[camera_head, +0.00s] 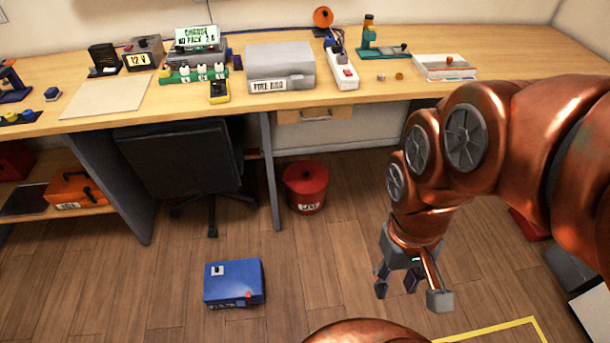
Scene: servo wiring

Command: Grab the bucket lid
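A red bucket (308,203) stands on the floor under the desk, right of the desk leg. Its red lid (306,176) sits on top and shows a small darker spot near its middle. A white label is on the bucket's front. My gripper (410,292) hangs at the end of my copper arm, to the right of the bucket and nearer to me. Its fingers are spread apart and point down, with nothing between them. It is well apart from the lid.
The wooden desk (200,109) overhangs the bucket area, with a drawer (316,115) above. A dark chair (178,158) stands left of the bucket. A blue box (234,283) lies on the floor at front left. An orange toolbox (75,190) sits on a low shelf. Floor between gripper and bucket is clear.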

